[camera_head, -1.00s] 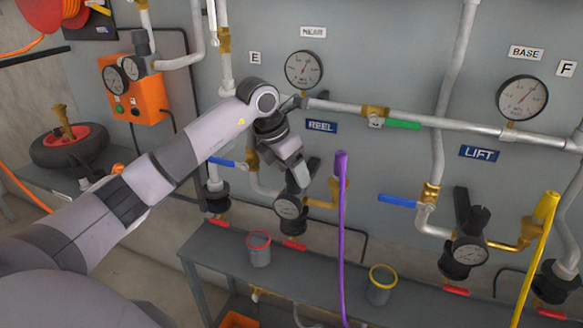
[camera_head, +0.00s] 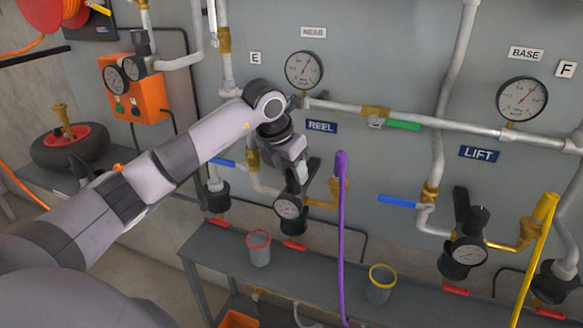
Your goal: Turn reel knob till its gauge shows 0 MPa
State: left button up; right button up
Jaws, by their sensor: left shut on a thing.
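The REEL sign (camera_head: 321,127) is on the grey wall panel. Below it is the reel regulator, with a small round gauge (camera_head: 288,207) on its front and a black knob (camera_head: 293,185) on top. My left gripper (camera_head: 298,178) is at the knob, pointing down, and is shut on it. The gripper hides much of the knob. The small gauge's needle is too small to read. My right gripper is not in view.
The purple hose (camera_head: 341,240) hangs just right of the reel regulator. The LIFT regulator gauge (camera_head: 469,255) is further right, below the LIFT sign (camera_head: 479,153). A bench (camera_head: 330,270) below holds a red-rimmed cup (camera_head: 259,250) and a yellow-rimmed cup (camera_head: 381,284).

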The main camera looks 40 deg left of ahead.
aim_at(292, 196)
pick_arm(q)
jog(key=n+y, duration=0.1)
jog(key=n, duration=0.2)
jog(key=shift+d+r, duration=0.1)
jog(key=shift+w+n+y, duration=0.1)
jog(key=shift+n+y, duration=0.6)
jog(key=shift+n, duration=1)
jog(key=o, duration=1)
jog(key=shift+o, duration=0.2)
jog(key=v, duration=0.7)
jog(key=shift+b, duration=0.35)
jog(key=shift+d, duration=0.1)
